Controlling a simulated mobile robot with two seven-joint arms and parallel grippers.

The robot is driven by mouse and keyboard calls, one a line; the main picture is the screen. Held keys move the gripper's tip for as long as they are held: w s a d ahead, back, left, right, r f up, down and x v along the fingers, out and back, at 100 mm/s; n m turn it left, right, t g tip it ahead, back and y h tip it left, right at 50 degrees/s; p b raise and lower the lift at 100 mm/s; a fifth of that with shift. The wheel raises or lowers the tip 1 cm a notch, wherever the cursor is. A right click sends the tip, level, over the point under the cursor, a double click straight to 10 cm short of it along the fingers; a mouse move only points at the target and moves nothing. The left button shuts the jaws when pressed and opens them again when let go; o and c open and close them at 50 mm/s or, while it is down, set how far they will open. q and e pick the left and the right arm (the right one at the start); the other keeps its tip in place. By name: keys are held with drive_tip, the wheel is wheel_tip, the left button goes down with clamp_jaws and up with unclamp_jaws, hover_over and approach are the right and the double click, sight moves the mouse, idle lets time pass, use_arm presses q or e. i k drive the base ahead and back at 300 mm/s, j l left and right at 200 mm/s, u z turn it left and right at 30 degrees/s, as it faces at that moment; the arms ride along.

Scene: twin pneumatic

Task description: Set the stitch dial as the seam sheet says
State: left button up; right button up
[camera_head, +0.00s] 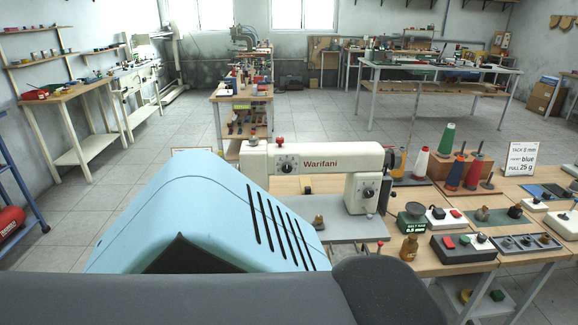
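A white sewing machine (330,158) marked "Warifani" stands on the wooden bench. It carries a black round dial (286,163) at the left end of its arm and another dial (368,192) on its right pillar. Which one is the stitch dial I cannot tell. A white card (512,159) stands at the back right of the bench; it reads "TACK 0 mm", a line ending in "blue", and "PULL 25 g". The dial settings are too small to read. Neither gripper shows. Large light blue and dark grey parts close to the camera hide the bench's left side.
Right of the machine stand thread cones (447,139), a dark green bowl on a scale-like stand (415,217), a small brown jar (409,248), and a button box (464,246) with red, green and white buttons. A narrow tray (527,243) holds small items.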

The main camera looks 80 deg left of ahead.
sight(368, 193)
drive_tip(key=u, duration=2.3)
